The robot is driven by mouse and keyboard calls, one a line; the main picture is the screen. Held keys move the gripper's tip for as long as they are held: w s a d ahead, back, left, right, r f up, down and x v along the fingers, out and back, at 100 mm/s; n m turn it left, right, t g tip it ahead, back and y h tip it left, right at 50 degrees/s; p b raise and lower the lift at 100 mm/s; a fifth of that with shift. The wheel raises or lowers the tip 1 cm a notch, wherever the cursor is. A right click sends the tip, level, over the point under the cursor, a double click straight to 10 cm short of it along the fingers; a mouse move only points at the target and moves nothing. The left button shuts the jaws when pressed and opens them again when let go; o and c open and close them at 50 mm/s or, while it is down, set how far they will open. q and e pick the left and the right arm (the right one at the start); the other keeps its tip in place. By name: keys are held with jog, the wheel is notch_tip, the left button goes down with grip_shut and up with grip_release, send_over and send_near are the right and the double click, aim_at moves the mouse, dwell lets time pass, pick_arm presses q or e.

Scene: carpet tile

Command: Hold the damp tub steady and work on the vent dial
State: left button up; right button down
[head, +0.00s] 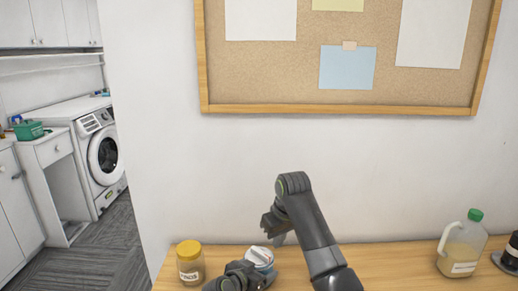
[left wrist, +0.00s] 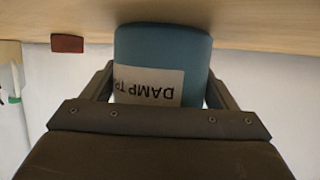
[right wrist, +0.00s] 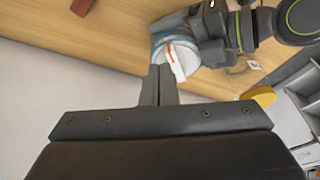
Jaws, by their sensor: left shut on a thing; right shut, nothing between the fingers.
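The damp tub (head: 264,262) stands on the wooden counter, partly hidden by my arms. In the left wrist view the blue tub (left wrist: 165,45) carries a white label, upside down, reading "DAMP" and more. My left gripper (left wrist: 160,88) is shut around the tub's sides. The white vent dial (head: 259,254) with a raised grip is on the tub's top; the right wrist view shows the dial (right wrist: 180,60) with a red mark. My right gripper (head: 278,239) is shut and empty, its fingertips close to the dial; contact cannot be told.
A yellow-lidded jar (head: 190,266) stands left of the tub. A green-capped jug (head: 462,246) and a dark object (head: 510,252) stand at the right. A reddish block (left wrist: 67,43) lies on the counter. The wall with a corkboard (head: 275,75) is behind. Counter between tub and jug is clear.

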aim_at(269, 261)
jog(key=shift+a, duration=0.1)
jog(key=shift+s+a+f, duration=0.3)
jog(key=shift+a+f, duration=0.1)
jog(key=shift+f, duration=0.6)
jog(key=shift+s+a+f, duration=0.3)
jog(key=shift+a+f, duration=0.15)
jog(key=shift+f, duration=0.6)
jog(key=shift+s+a+f, duration=0.3)
jog(key=shift+a+f, duration=0.1)
jog(key=shift+f, duration=0.6)
